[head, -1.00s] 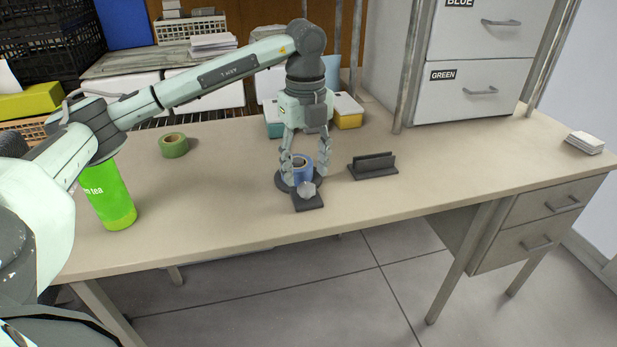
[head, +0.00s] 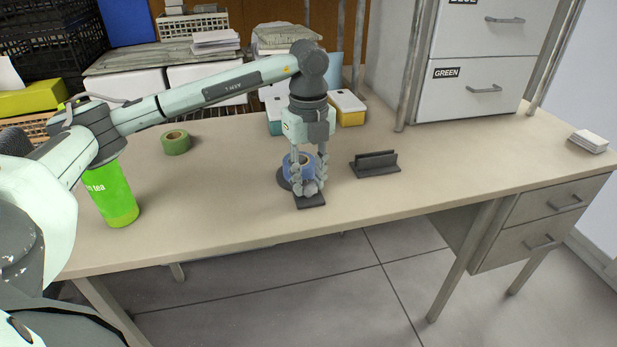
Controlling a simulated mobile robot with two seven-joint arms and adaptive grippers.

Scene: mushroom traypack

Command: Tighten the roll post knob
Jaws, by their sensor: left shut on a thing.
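The roll post is a dark base (head: 312,203) on the table, with a blue roll (head: 301,165) on it. A pale grey knob (head: 309,187) stands at the front of the base, mostly hidden by the fingers. My left gripper (head: 309,186) points down in front of the blue roll, its fingers closed around the knob. My right gripper is not in the head view.
A dark slotted holder (head: 375,163) stands just right of the post. A green tape roll (head: 175,142) and a green tea bottle (head: 112,196) are to the left. Teal and yellow boxes (head: 347,108) stand behind.

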